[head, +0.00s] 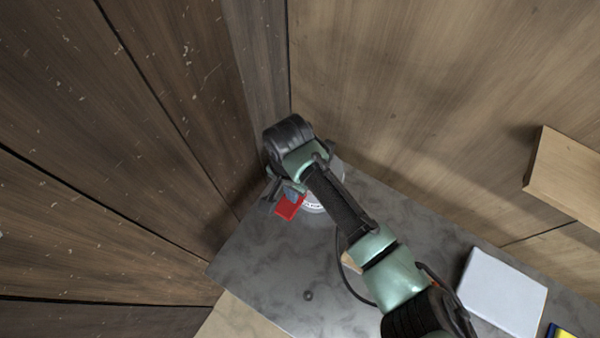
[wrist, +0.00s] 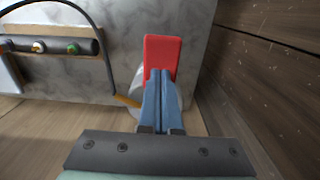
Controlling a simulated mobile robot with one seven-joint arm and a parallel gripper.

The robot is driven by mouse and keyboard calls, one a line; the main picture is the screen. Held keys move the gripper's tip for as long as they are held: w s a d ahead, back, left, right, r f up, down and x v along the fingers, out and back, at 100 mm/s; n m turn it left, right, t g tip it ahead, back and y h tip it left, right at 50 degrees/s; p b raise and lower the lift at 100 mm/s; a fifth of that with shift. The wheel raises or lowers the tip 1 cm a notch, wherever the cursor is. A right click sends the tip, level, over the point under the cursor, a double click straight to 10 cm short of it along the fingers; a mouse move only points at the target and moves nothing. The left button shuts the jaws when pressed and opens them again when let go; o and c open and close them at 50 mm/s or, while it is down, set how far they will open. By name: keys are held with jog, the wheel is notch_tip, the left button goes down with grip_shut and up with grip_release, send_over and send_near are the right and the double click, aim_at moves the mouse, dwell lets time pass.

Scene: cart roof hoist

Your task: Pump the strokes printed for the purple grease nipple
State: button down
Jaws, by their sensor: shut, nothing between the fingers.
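A red flat handle (head: 290,207) sits beside a round grey body with a partly visible printed label (head: 313,208), near the left end of the grey table. In the wrist view the red handle (wrist: 162,52) stands directly beyond my gripper (wrist: 161,75). My blue fingers are shut together with nothing between them, and their tips overlap the handle's lower part; I cannot tell whether they touch it. In the head view my gripper (head: 284,190) is partly hidden by my wrist. A dark bar with nipples (wrist: 55,47) shows orange and green tips; I see no purple nipple.
The grey marbled table (head: 260,270) stands in a corner between wooden walls. A black hose (wrist: 108,60) curves down beside the nipple bar. A wooden ledge (head: 565,172) juts out above.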

notch_tip(320, 180, up, 7)
jog(key=p, duration=0.6)
jog(key=shift+r+p, duration=0.15)
jog(key=shift+p, duration=0.25)
notch_tip(320, 180, down, 8)
jog(key=b, duration=0.5)
jog(key=shift+f, duration=0.25)
notch_tip(320, 180, up, 6)
jog(key=p, duration=0.6)
notch_tip(320, 180, up, 3)
jog(key=shift+f+p, duration=0.2)
jog(key=shift+p, duration=0.4)
jog(key=shift+f, duration=0.15)
